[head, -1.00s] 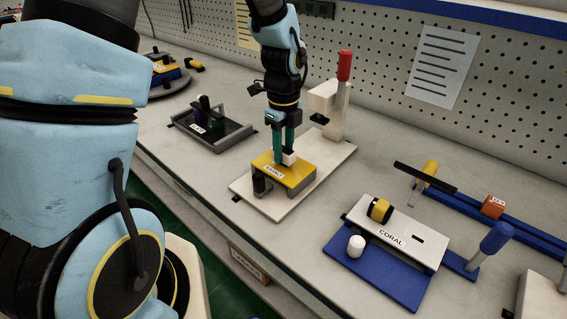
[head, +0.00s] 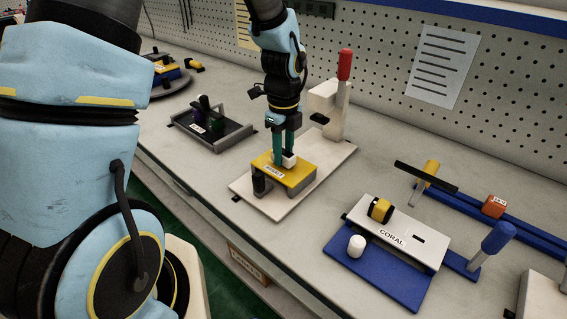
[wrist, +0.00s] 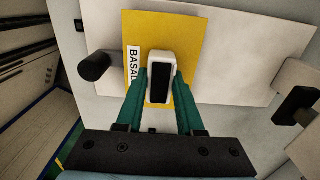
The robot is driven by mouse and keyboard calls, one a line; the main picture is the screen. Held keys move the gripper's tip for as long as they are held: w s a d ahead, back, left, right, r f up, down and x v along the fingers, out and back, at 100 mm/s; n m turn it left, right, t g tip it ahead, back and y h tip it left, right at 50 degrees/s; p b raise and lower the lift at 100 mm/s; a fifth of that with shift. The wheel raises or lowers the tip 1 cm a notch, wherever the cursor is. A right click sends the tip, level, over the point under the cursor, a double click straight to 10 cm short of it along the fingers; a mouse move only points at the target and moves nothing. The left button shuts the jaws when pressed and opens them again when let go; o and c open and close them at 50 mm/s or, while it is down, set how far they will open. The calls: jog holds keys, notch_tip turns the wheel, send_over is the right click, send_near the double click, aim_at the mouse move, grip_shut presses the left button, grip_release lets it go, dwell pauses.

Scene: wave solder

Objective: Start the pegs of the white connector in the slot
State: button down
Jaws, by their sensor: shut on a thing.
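The white connector (wrist: 161,59) is held between the two green fingers of my gripper (wrist: 160,85). A dark rectangular recess shows on its top. In the head view the connector (head: 289,160) is upright at the top face of the yellow block (head: 298,176). The yellow block (wrist: 188,40) has a white label reading "BASAL", the rest hidden by a finger. My gripper (head: 285,155) points down and is shut on the connector. The slot and the pegs are hidden beneath the connector, so I cannot tell whether they meet.
The yellow block stands on a white base plate (head: 331,166) with a black post (head: 259,187) in front and a red-handled lever (head: 344,68) behind. A blue fixture labelled CORAL (head: 372,277) stands to the right. A dark tray (head: 229,140) stands to the left.

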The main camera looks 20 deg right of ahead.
jog(key=shift+f, duration=0.2)
jog(key=shift+c, duration=2.3)
grip_release()
notch_tip(320, 180, up, 11)
jog(key=b, duration=0.1)
jog(key=shift+f, duration=0.1)
